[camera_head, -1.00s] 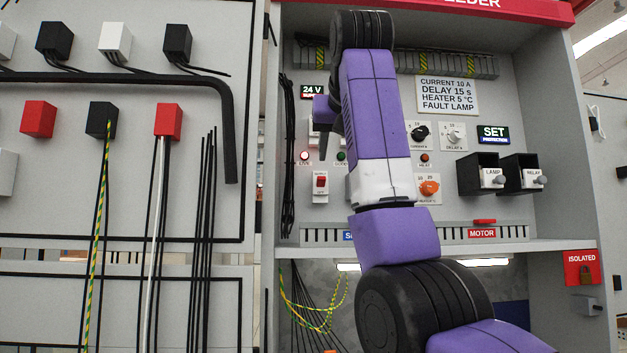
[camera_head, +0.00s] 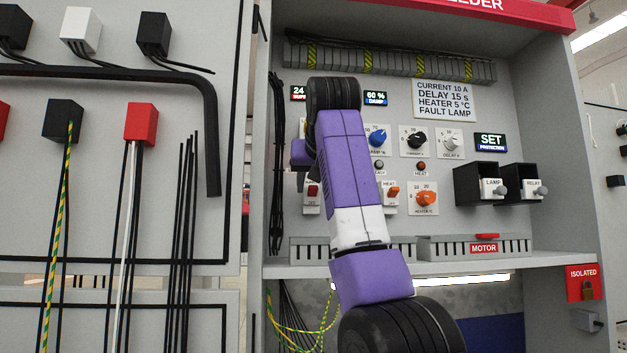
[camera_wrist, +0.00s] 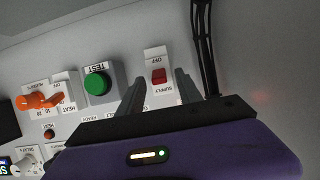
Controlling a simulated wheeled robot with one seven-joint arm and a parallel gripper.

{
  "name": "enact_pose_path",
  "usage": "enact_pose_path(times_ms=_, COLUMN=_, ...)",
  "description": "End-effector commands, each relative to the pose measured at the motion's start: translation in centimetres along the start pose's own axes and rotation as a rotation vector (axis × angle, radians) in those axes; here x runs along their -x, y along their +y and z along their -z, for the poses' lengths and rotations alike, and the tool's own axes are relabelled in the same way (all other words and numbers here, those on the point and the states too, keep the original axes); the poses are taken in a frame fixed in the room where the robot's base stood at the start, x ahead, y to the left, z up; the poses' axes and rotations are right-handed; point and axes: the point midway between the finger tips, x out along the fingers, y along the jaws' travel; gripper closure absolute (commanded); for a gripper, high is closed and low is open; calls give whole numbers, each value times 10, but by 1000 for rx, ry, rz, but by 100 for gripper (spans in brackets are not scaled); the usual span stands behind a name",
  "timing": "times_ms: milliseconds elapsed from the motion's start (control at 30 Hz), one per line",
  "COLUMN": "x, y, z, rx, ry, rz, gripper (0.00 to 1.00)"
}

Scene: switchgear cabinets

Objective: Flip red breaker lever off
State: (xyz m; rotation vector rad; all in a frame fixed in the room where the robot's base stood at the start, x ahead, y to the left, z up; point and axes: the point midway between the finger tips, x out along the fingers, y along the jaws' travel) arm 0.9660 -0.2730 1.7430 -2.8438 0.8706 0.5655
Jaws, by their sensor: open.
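The red lever (camera_wrist: 158,76) sits on a pale switch plate labelled SUPPLY and OFF in the wrist view. In the head view the red lever (camera_head: 313,190) shows low on the cabinet's back panel, just beside my arm. My gripper (camera_wrist: 159,82) is open, with one grey finger on each side of the lever and nothing held. Whether the fingers touch the plate cannot be told. In the head view my wrist hides part of the panel around the lever, and the fingers are mostly hidden.
A green TEST button (camera_wrist: 97,84) is beside the left finger in the wrist view, with an orange knob (camera_wrist: 38,102) farther left. Black cables (camera_wrist: 204,45) run close to the right finger. A shelf edge (camera_head: 440,265) lies below the panel in the head view.

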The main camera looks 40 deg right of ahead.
Motion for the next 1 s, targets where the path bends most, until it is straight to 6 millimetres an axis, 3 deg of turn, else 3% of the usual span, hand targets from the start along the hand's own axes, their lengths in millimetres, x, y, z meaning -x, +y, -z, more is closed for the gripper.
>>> enact_pose_path(times_ms=300, x=-4, y=0, z=-1, rx=0, ry=-1, rz=0, gripper=58)
enact_pose_path(times_ms=533, x=-4, y=0, z=0, rx=0, ry=0, rz=0, gripper=100)
enact_pose_path(times_ms=1000, x=-6, y=0, z=-10, rx=0, ry=82, rz=0, gripper=100)
